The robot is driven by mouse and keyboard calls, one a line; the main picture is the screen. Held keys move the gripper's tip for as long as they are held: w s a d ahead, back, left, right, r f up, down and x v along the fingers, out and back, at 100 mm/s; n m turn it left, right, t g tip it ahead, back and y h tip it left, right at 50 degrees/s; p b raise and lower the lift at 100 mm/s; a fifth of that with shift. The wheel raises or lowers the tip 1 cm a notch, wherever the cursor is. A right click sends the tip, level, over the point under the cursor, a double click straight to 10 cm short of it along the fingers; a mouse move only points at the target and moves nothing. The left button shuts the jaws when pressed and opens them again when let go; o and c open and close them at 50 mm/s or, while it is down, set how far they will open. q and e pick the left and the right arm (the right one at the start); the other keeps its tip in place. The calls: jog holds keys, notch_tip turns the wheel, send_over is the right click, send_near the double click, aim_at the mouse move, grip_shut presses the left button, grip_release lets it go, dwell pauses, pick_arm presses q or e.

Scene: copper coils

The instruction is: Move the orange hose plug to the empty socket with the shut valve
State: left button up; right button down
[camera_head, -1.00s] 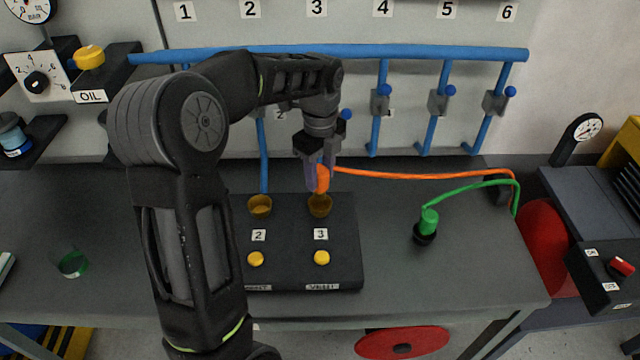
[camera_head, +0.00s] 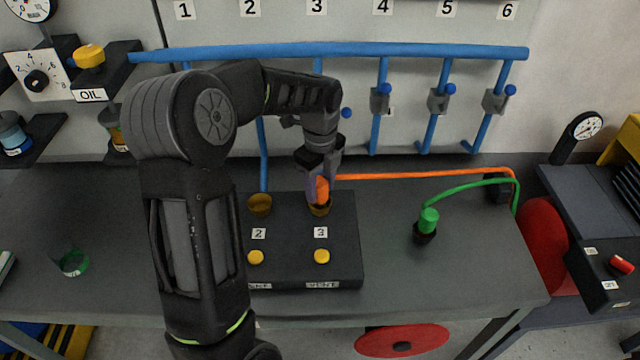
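The orange hose plug (camera_head: 321,190) is between the fingers of my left gripper (camera_head: 320,186), at the mouth of socket 3 (camera_head: 319,211) on the black socket block (camera_head: 345,245). How deep it sits in the socket is hard to tell. The gripper is shut on it. The orange hose (camera_head: 420,176) runs off to the right. Socket 2 (camera_head: 260,205) to the left is empty. Any socket further left is hidden behind my arm. Valves with blue knobs hang on the blue pipe (camera_head: 400,53); those above sockets 2 and 3 are partly covered by my arm. My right gripper is not in view.
A green plug (camera_head: 429,220) with a green hose stands on a dark holder at the right of the bench. Yellow buttons (camera_head: 322,256) sit before the sockets. The bench front right is clear.

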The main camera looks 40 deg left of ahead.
pick_arm(q)
jog(key=shift+o, duration=1.4)
notch_tip(320, 180, up, 13)
jog(key=shift+f, duration=0.15)
